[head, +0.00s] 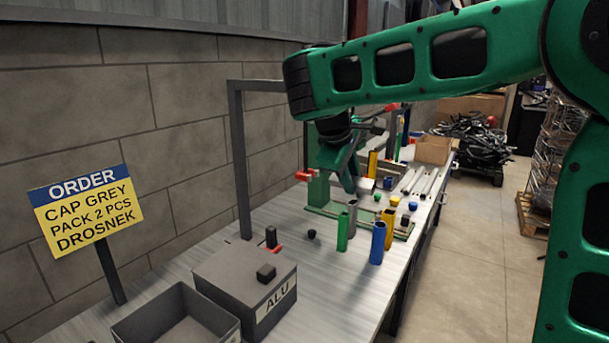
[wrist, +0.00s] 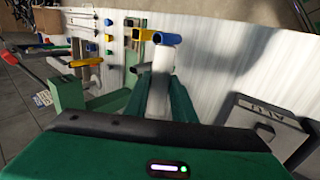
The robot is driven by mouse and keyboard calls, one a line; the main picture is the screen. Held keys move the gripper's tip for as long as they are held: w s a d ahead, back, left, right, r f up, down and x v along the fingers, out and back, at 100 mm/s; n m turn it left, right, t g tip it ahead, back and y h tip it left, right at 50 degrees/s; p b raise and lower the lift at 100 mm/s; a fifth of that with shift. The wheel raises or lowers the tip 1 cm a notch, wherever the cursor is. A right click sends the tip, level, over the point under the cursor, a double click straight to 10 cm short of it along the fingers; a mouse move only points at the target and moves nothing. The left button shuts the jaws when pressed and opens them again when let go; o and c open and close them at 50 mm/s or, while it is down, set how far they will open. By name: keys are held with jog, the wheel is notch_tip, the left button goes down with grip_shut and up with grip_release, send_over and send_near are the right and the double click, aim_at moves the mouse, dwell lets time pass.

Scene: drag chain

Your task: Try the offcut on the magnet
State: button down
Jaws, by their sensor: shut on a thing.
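My gripper (head: 350,184) is over the green fixture on the bench, partly covered by my arm in the head view. In the wrist view its two green fingers (wrist: 160,97) are shut on a pale grey piece, which looks like the offcut (wrist: 161,62). The piece sticks out past the fingertips; its lower part is hidden between them. A small black block with a red part (head: 271,240), possibly the magnet, stands on the bench behind the grey ALU box, well left of my gripper. I cannot tell for sure that it is the magnet.
The lidded ALU box (head: 245,285) and an open grey bin (head: 178,318) stand at the front. Upright green (head: 343,231), blue (head: 378,243) and grey (head: 352,214) tubes stand by the green fixture (head: 318,190). A grey frame (head: 240,160) rises at the left.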

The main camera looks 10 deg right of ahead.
jog(key=shift+s+d+r, duration=0.15)
jog(key=shift+s+d, duration=0.25)
dwell(1.4)
jog(key=shift+s+d, duration=0.25)
jog(key=shift+d, duration=0.05)
jog(key=s+d, duration=0.6)
jog(key=shift+s+d, duration=0.2)
jog(key=shift+s, duration=0.05)
dwell(0.9)
